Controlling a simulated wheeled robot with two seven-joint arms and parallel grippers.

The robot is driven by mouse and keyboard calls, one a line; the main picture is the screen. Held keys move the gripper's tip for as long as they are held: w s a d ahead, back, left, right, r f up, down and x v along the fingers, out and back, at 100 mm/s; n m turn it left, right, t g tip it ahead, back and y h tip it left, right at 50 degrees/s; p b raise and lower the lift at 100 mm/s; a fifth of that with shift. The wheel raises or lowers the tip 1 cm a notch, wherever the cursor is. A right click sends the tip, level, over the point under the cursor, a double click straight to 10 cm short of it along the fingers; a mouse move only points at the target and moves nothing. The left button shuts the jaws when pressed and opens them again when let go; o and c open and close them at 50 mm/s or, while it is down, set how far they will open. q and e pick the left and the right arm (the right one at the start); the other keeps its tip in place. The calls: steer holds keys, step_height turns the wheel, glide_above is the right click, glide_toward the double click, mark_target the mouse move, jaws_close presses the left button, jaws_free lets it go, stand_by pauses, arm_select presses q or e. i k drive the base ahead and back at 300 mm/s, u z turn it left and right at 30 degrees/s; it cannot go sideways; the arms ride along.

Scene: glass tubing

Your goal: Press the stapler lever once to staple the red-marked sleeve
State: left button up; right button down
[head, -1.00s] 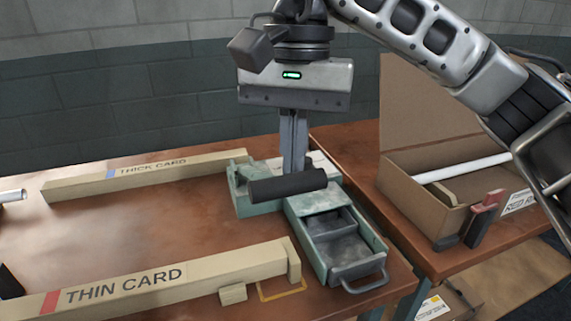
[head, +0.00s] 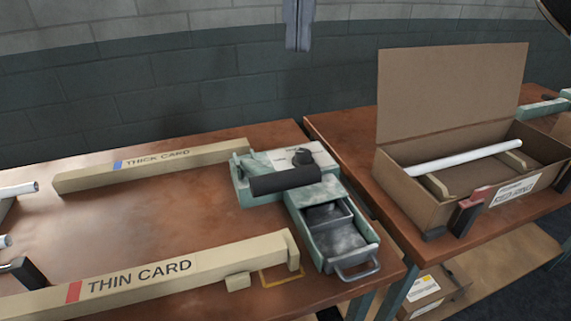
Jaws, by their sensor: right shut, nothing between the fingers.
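The green stapler-like device (head: 252,196) stands at the right end of the left table. A thick black bar (head: 285,180), perhaps its lever, lies across it, and a small dark knob (head: 303,157) sits on its pale top plate. A long tan piece marked red and "THIN CARD" (head: 215,265) lies along the front of the table, its right end beside the device's open tray. I cannot tell whether it is the sleeve. My right gripper (head: 299,45) is shut and empty, high above the device and clear of it; only its fingers show. My left gripper is out of view.
A similar piece marked blue and "THICK CARD" (head: 150,168) lies at the back. White tube ends (head: 20,189) show at the left edge.

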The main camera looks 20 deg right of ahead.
mark_target(266, 181)
steer(key=k, duration=1)
